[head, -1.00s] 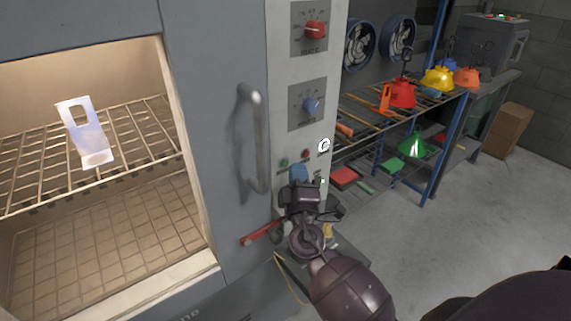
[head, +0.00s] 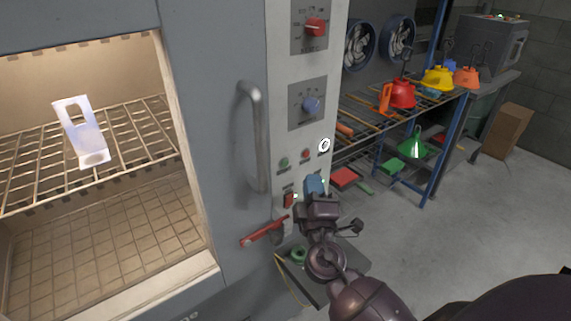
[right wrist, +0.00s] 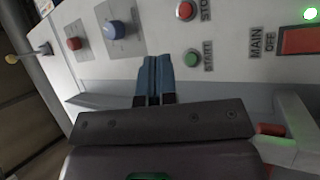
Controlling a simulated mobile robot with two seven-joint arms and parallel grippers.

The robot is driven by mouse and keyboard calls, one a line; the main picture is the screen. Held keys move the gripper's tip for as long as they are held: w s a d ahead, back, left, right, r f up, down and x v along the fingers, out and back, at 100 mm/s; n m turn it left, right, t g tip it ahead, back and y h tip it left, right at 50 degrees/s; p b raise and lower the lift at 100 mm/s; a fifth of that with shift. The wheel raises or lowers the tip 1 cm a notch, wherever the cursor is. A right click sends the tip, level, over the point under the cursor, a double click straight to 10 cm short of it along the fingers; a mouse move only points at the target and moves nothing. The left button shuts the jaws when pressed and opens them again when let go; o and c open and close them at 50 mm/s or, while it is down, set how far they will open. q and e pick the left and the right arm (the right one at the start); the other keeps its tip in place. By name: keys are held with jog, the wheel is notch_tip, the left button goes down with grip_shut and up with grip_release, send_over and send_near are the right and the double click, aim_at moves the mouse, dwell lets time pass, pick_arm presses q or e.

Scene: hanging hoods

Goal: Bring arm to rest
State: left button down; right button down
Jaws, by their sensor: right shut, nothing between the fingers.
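My right gripper (head: 315,186) is in front of the lower control panel of the grey oven, its blue fingertips together and empty. In the right wrist view the closed blue fingers (right wrist: 154,80) point toward the panel, with the green start button (right wrist: 193,58) to their right. I cannot tell how large the gap to the panel is. My left gripper does not show.
The oven chamber is open on the left, with a pale bracket (head: 80,132) on its wire rack (head: 140,134). A red lever (head: 264,232) juts out left of my right gripper. A shelf (head: 425,185) with coloured hoods stands behind.

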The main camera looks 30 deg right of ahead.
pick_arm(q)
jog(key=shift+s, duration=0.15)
pick_arm(e)
jog(key=shift+f, duration=0.1)
dwell(0.4)
